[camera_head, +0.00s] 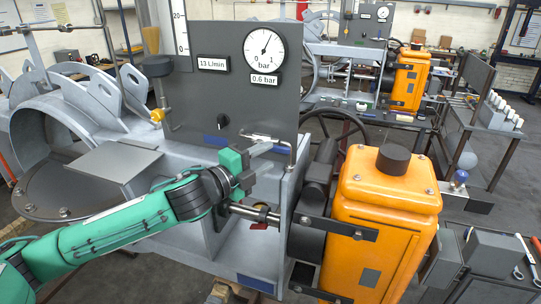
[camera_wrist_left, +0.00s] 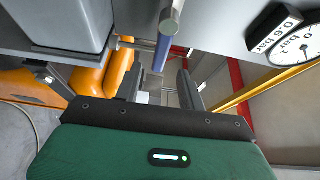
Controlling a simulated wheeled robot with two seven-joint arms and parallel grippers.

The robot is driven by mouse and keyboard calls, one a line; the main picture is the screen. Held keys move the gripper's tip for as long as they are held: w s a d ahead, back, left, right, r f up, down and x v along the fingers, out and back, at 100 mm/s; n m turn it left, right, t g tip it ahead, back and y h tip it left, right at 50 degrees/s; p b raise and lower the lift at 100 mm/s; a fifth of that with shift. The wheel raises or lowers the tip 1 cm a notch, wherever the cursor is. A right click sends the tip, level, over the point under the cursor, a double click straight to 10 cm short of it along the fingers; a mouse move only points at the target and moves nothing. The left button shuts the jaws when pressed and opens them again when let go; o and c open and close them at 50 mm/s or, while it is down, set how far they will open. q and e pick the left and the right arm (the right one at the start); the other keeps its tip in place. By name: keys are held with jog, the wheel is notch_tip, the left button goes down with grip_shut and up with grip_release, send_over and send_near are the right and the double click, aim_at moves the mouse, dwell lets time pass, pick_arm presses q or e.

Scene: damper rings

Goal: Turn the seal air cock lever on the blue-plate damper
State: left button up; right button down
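The near damper carries a grey panel (camera_head: 225,95) with a gauge and a blue plate (camera_head: 216,140) low on it. A second blue plate (camera_head: 256,283) is on its lower frame. My left gripper (camera_head: 250,165) is just below this piece. In the left wrist view its dark fingers (camera_wrist_left: 160,88) stand apart, with a blue bar (camera_wrist_left: 163,52) and a metal rod end (camera_wrist_left: 170,20) ahead between them. I cannot tell whether they touch. My right gripper is out of view.
An orange actuator (camera_head: 385,215) with a black cap stands right of my left gripper. A metal shaft (camera_head: 250,212) and a small red handle (camera_head: 258,226) are below it. A similar damper with an orange actuator (camera_head: 410,78) stands behind. A tool bench (camera_head: 490,255) is at right.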

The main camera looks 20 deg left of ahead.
pick_arm(q)
jog(key=shift+v, duration=1.05)
jog(key=shift+f, duration=0.1)
